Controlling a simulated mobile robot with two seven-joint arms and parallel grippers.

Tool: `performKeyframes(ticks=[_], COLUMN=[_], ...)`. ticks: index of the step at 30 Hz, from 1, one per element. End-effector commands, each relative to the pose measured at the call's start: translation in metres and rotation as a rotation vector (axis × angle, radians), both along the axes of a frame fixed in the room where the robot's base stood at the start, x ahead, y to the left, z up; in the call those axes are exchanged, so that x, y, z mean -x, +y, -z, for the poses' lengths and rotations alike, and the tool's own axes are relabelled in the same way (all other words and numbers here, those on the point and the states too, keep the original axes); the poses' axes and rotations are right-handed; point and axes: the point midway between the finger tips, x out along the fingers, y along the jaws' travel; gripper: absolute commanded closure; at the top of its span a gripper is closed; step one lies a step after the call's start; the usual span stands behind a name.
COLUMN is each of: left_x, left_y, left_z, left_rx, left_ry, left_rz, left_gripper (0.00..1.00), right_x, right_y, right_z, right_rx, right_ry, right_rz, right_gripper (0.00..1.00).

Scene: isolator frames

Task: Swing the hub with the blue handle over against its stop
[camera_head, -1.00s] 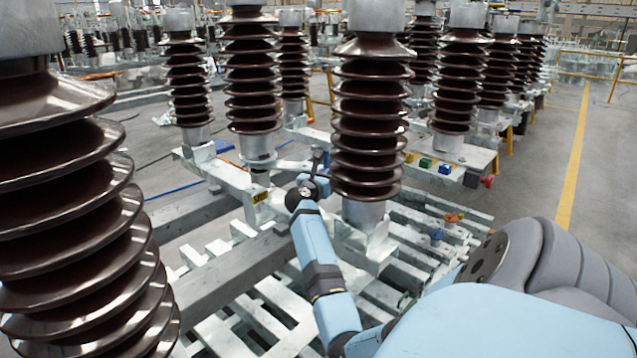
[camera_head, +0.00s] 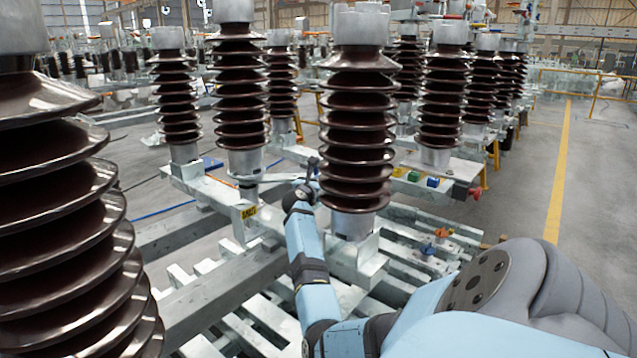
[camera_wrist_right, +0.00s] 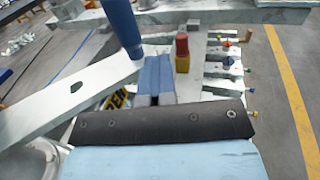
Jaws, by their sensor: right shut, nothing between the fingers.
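In the right wrist view a blue handle (camera_wrist_right: 123,25) rises from near a pale metal bar, just left of my fingertips. I cannot tell whether it touches them, and its hub is not clear. My right gripper (camera_wrist_right: 154,62) is shut and empty, its two blue-grey fingers side by side. In the head view my right gripper (camera_head: 312,168) is small and partly hidden beside the central brown insulator, so the handle beside it cannot be made out there. My left gripper is not in view.
A red and yellow post (camera_wrist_right: 182,52) stands right of my fingers. The brown insulator (camera_head: 357,130) stands close to my right arm, and a larger insulator (camera_head: 65,230) fills the left. Green (camera_head: 413,176) and blue (camera_head: 432,182) blocks sit on a beam. Open floor lies right.

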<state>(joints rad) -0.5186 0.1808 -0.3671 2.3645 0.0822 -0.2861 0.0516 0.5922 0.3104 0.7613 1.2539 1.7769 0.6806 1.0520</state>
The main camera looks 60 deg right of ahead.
Motion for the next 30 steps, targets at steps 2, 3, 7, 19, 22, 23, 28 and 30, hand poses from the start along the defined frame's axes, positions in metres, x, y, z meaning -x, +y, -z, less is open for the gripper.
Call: performKeyframes(ticks=[2, 3, 7, 19, 22, 23, 28, 30], left_x=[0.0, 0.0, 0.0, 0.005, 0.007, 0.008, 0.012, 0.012], left_y=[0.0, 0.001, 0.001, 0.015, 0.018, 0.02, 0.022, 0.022], left_z=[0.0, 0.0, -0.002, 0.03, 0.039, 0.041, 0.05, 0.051], left_rx=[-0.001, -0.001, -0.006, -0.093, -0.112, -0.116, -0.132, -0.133], left_ry=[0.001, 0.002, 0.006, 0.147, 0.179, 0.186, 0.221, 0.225], left_rz=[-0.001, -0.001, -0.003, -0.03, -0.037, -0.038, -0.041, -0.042], left_gripper=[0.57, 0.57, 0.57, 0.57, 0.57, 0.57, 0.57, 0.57], right_x=[0.001, 0.001, 0.001, 0.01, 0.012, 0.013, 0.015, 0.016], right_y=[-0.005, -0.005, 0.002, 0.087, 0.108, 0.113, 0.135, 0.139], right_z=[-0.012, -0.012, -0.013, -0.009, -0.007, -0.007, -0.006, -0.006], right_rx=[0.015, 0.015, 0.015, 0.006, 0.006, 0.006, 0.006, 0.006], right_ry=[-0.01, -0.011, -0.012, -0.007, -0.004, -0.004, -0.004, -0.003], right_rz=[-0.001, -0.001, -0.002, -0.001, -0.002, -0.002, -0.002, -0.001], right_gripper=[1.0, 1.0, 1.0, 1.0, 1.0, 1.0, 1.0, 1.0])
